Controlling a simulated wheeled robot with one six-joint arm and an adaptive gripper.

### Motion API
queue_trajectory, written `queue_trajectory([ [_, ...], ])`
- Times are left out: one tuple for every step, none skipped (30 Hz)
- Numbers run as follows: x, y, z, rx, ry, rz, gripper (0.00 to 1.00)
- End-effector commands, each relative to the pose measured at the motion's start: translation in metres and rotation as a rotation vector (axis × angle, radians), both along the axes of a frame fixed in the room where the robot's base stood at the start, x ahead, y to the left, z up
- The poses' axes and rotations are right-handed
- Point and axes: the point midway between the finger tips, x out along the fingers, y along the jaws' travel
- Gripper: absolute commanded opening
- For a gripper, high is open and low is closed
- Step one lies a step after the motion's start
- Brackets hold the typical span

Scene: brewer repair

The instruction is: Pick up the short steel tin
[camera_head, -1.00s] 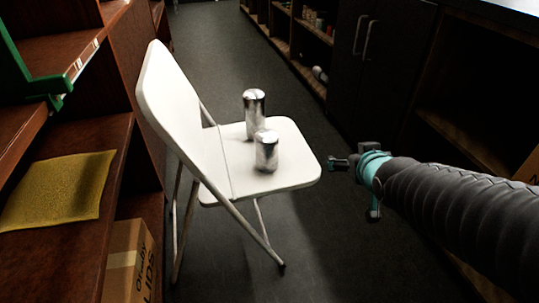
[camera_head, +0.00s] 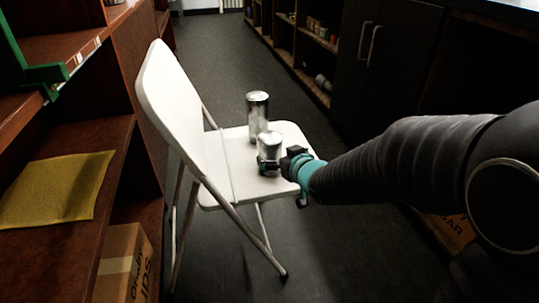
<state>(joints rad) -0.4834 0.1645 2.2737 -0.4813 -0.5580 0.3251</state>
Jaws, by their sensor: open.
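The short steel tin (camera_head: 269,143) stands upright on the seat of a white folding chair (camera_head: 234,180). A taller steel tin (camera_head: 257,113) stands just behind it on the same seat. My gripper (camera_head: 270,166) is open at the front of the short tin, low near its base. One dark finger shows at the tin's lower left and another part at its right. I cannot tell whether the fingers touch the tin. The tin's lower part is partly hidden by the gripper.
A wooden shelf with a yellow cloth (camera_head: 55,190) is at the left, with a cardboard box (camera_head: 125,262) below it. Dark cabinets (camera_head: 375,60) and shelving line the right side. The grey floor (camera_head: 215,60) behind the chair is clear.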

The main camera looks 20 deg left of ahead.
Motion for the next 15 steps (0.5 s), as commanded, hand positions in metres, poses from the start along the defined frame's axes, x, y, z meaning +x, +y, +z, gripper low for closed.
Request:
queue_trajectory([
  [0.003,0.003,-0.001,0.000,0.000,0.000,1.00],
  [0.004,0.003,-0.002,0.001,-0.001,0.000,1.00],
  [0.005,0.004,-0.002,0.000,0.000,0.000,1.00],
  [0.006,0.005,-0.003,0.000,0.000,0.000,1.00],
  [0.007,0.006,-0.004,0.000,0.000,0.000,1.00],
  [0.009,0.008,-0.006,-0.001,0.001,0.000,1.00],
  [0.011,0.010,-0.007,-0.001,0.001,0.000,1.00],
  [0.013,0.012,-0.008,0.000,0.000,0.000,1.00],
  [0.017,0.016,-0.011,-0.001,0.001,0.000,1.00],
  [0.020,0.019,-0.013,-0.001,0.001,0.000,1.00],
  [0.023,0.022,-0.015,-0.001,-0.001,0.000,1.00],
  [0.027,0.026,-0.017,-0.001,0.000,0.000,1.00],
  [0.029,0.029,-0.018,-0.001,-0.001,0.000,1.00],
  [0.032,0.031,-0.019,0.000,-0.001,0.000,1.00],
  [0.035,0.033,-0.020,-0.001,-0.001,0.000,1.00],
])
